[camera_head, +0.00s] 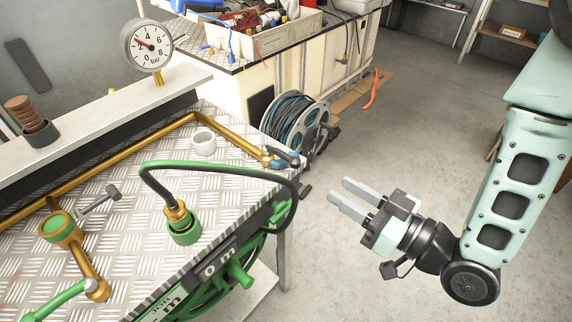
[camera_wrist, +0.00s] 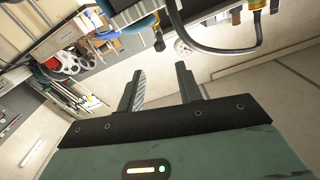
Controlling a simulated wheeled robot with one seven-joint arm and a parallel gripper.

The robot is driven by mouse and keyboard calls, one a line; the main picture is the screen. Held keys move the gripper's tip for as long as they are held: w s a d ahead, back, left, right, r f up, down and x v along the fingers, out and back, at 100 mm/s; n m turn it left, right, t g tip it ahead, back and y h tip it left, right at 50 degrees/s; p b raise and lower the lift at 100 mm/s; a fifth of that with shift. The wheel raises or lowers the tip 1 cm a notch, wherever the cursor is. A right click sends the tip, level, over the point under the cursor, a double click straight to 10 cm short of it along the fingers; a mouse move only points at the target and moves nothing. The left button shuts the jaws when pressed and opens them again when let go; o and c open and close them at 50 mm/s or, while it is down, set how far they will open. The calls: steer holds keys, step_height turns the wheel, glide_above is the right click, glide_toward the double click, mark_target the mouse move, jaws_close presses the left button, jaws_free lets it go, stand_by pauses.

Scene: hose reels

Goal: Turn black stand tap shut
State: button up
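A brass pipe (camera_head: 232,134) runs along the metal-plate bench and ends at its right corner in a tap with a dark and blue handle (camera_head: 284,157). I cannot tell for certain which of these is the black stand tap. My gripper (camera_head: 338,189) is open and empty, over the floor to the right of the bench and apart from every tap. Its two spread fingers also show in the wrist view (camera_wrist: 158,82).
A green hose reel (camera_head: 235,279) with a black hose hangs at the bench front. A round dial gauge (camera_head: 149,45) stands on the back ledge. A grey-blue reel (camera_head: 296,122) stands on the floor behind. The floor (camera_head: 400,130) around my gripper is clear.

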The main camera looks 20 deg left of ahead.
mark_target(290, 156)
steer(key=x, duration=1.3)
steer(key=shift+w+a+r, duration=0.1)
steer(key=shift+a, duration=0.1)
steer(key=shift+w+a, duration=0.2)
steer(key=shift+a, duration=0.25)
jaws_close()
